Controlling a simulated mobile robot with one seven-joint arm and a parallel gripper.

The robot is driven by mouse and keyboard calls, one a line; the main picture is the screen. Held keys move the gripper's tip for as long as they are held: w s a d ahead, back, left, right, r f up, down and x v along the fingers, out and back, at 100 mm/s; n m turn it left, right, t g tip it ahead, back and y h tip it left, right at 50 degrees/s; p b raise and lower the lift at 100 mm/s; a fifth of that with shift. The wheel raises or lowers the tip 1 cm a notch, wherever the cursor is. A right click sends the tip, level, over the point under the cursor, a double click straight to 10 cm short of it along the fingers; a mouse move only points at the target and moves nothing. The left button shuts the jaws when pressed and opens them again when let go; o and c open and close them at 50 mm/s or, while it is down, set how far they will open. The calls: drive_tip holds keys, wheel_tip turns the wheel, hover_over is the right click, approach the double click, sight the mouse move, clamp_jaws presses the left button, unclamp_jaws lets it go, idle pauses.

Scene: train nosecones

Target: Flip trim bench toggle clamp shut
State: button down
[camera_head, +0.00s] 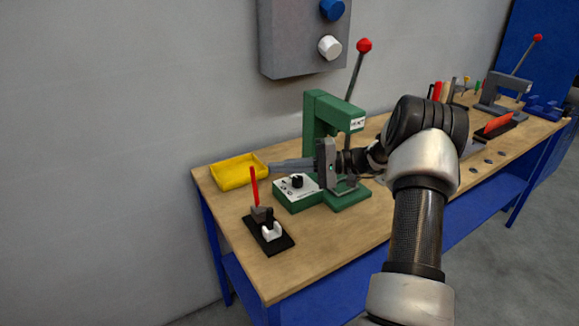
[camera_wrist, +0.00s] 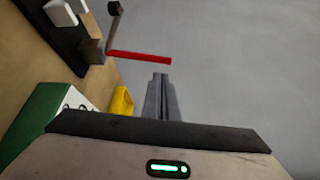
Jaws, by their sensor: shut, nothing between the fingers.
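The toggle clamp (camera_head: 263,215) stands near the left front of the bench on a black base, with its red handle (camera_head: 254,187) upright in the head view. In the wrist view the red handle (camera_wrist: 140,58) lies across the upper middle, joined to the clamp's grey body (camera_wrist: 95,50). A white block (camera_head: 271,231) sits on the clamp's base. My gripper (camera_head: 275,164) is shut and empty, pointing left above the green press's control box, behind and right of the handle. In the wrist view its fingertips (camera_wrist: 160,78) are apart from the red handle.
A yellow tray (camera_head: 238,172) lies behind the clamp. A green press (camera_head: 322,125) with a red-knobbed lever stands beside my gripper. A grey wall box (camera_head: 303,38) hangs above. The bench top (camera_head: 235,235) is bare around the clamp's left side.

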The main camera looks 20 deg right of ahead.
drive_tip(key=x, duration=0.5)
idle(0.4)
drive_tip(key=s+d+f+n+y+b, duration=0.1)
drive_tip(key=s+n+b, duration=0.5)
drive_tip(key=b, duration=0.6)
drive_tip(key=shift+s+d+f+n+y, duration=0.25)
drive_tip(key=shift+s+f+n+y, duration=0.2)
drive_tip(key=shift+s+y, duration=0.85)
drive_tip(key=shift+f, duration=0.1)
